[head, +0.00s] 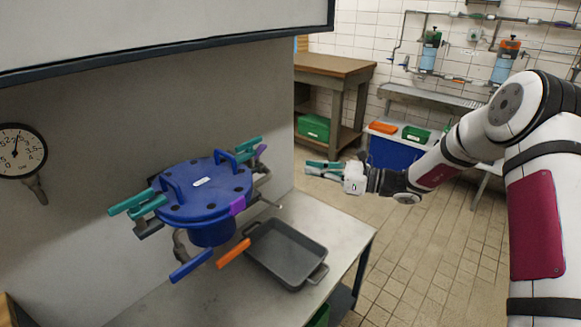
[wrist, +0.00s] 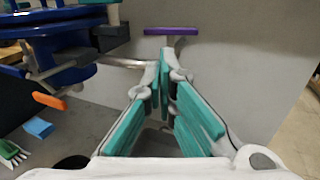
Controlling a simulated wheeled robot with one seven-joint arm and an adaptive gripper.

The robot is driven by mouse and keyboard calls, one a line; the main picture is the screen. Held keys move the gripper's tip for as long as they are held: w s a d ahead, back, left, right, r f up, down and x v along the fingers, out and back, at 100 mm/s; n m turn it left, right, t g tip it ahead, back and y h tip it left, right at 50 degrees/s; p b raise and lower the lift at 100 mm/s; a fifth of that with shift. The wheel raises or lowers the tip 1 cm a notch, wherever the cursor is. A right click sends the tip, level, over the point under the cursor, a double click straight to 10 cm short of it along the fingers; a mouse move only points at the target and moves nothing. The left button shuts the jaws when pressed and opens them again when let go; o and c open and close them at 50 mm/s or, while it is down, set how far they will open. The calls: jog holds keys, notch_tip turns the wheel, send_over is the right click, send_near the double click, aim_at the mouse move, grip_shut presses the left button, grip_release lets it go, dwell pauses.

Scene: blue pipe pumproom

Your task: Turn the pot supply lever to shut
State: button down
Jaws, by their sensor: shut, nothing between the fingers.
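A blue lidded pot (head: 205,190) stands out from the grey wall, with several coloured handles around it. A purple handle (head: 261,151) is at its right rear, near the wall; in the wrist view a purple handle (wrist: 171,31) sits flat on a short stem beyond my fingertips. Teal handles (head: 134,203) are at the left and a teal one (head: 248,145) at the upper right. An orange handle (head: 233,253) and a blue handle (head: 191,266) are at the front. No label shows which is the pot supply lever. My gripper (head: 309,166) is shut and empty, right of the pot.
A grey tray (head: 318,272) lies on the bench (head: 357,245) below the pot. A round gauge (head: 20,150) hangs on the wall at left. A wooden table (head: 338,66) stands behind.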

aim_at(257, 158)
jog(key=x, duration=1.3)
jog(key=shift+a, duration=0.3)
